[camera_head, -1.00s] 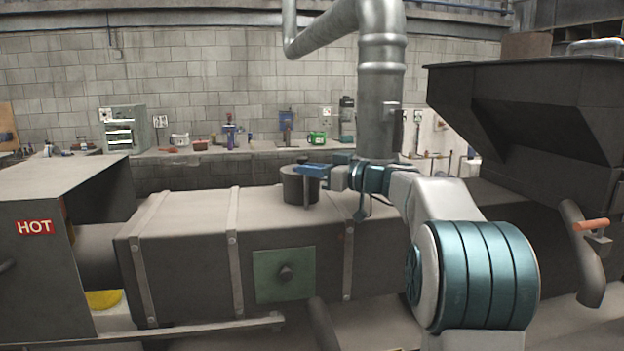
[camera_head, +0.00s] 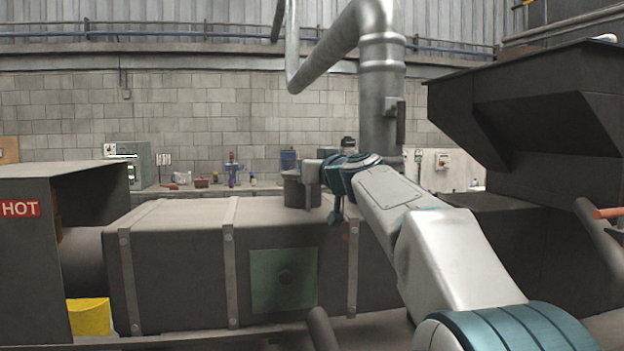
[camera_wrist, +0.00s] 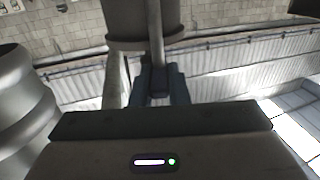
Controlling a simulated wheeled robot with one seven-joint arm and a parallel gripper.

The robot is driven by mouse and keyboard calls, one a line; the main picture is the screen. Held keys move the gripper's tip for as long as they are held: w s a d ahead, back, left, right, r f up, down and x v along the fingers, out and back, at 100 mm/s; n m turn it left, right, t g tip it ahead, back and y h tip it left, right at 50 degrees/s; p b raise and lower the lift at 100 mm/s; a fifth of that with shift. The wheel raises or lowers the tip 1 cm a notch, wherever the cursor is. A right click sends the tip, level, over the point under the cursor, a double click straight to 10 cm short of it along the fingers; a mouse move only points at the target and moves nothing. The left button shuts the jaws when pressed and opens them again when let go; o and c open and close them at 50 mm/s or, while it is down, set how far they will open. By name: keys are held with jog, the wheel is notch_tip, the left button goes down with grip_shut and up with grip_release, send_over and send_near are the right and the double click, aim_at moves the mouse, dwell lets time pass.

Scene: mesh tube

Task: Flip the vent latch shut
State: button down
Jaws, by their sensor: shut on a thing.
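The vent is a dark round drum (camera_head: 296,190) on top of the long grey housing, and it also shows at the top of the wrist view (camera_wrist: 143,22). A thin grey rod, which looks like the latch (camera_wrist: 155,45), runs from the drum down to between my fingers in the wrist view. My gripper (camera_wrist: 160,84) is shut on the rod's end, with a blue finger on each side. In the head view my gripper (camera_head: 312,172) is at the drum's upper right, and the rod is hard to make out there.
A tall silver duct (camera_head: 380,90) rises close behind my wrist. A dark hopper (camera_head: 530,110) stands at the right and a box marked HOT (camera_head: 25,230) at the left. The housing top (camera_head: 180,213) left of the drum is clear.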

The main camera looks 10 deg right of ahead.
jog(key=shift+a+r+m+h+p, duration=0.1)
jog(key=shift+a+m+h+p, duration=0.1)
jog(key=shift+m+h+p, duration=1.1)
jog(key=shift+h+p, duration=0.55)
jog(key=shift+h, duration=0.05)
jog(key=shift+f+t+h+p, duration=0.2)
jog(key=shift+t+h+p, duration=0.1)
jog(key=shift+h+p, duration=0.25)
jog(key=c, duration=1.4)
grip_release()
jog(key=shift+s+r, duration=0.1)
jog(key=shift+s, duration=0.05)
jog(key=s, duration=1.3)
jog(key=shift+s, duration=0.3)
